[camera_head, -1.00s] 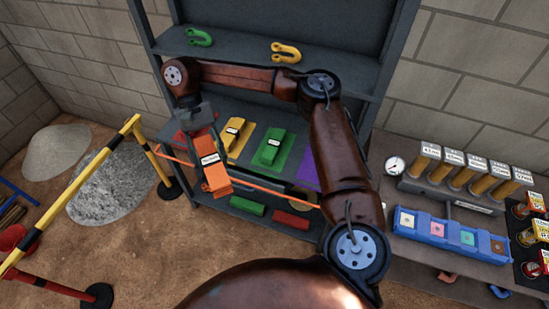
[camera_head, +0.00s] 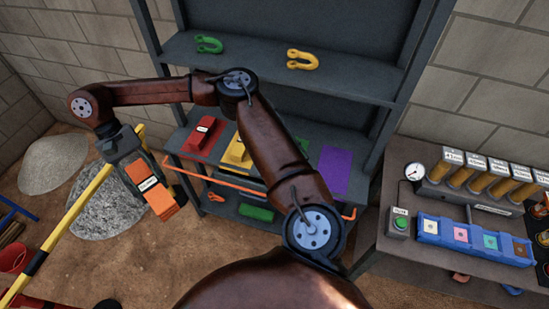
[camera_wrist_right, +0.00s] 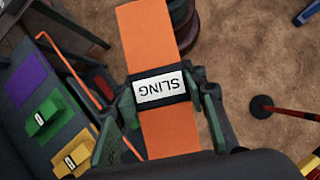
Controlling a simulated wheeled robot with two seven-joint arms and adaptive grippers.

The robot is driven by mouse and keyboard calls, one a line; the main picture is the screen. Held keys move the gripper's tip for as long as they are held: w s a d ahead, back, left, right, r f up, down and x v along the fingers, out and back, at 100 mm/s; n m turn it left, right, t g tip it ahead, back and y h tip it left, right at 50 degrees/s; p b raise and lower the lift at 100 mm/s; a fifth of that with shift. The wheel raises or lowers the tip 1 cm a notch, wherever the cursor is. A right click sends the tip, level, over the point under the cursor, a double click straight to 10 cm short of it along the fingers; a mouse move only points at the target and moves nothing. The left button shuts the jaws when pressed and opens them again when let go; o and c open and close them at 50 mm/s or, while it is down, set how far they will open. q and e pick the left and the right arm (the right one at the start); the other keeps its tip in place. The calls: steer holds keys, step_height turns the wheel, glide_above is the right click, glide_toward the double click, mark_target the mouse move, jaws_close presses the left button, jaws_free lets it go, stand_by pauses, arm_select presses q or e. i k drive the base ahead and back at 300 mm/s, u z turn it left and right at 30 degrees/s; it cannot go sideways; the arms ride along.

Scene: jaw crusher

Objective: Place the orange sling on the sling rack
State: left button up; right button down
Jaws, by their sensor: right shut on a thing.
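The orange sling (camera_head: 163,203), a folded block with a white label, is held by my right gripper (camera_head: 141,177). In the right wrist view the sling (camera_wrist_right: 145,27) lies between the two fingers (camera_wrist_right: 162,100), its label reading SLING. It is in the air, left of and in front of the sling rack (camera_head: 250,52). The rack's middle shelf bears a red sling (camera_head: 203,137), a yellow one (camera_head: 236,152), a green one partly behind my arm, and a flat purple patch (camera_head: 334,166). My left gripper is out of view.
An orange rail (camera_head: 215,179) runs along the front of the middle shelf. Green (camera_head: 209,44) and yellow (camera_head: 302,60) shackles lie above. A yellow-black barrier (camera_head: 68,225) stands left near the gripper. A workbench with a blue tray (camera_head: 475,240) is at right.

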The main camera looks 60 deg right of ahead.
mark_target(334, 169)
steer(key=u, duration=0.05)
steer(key=i, duration=1.6)
steer(key=z, duration=3.25)
steer(key=i, duration=1)
steer(key=z, duration=0.05)
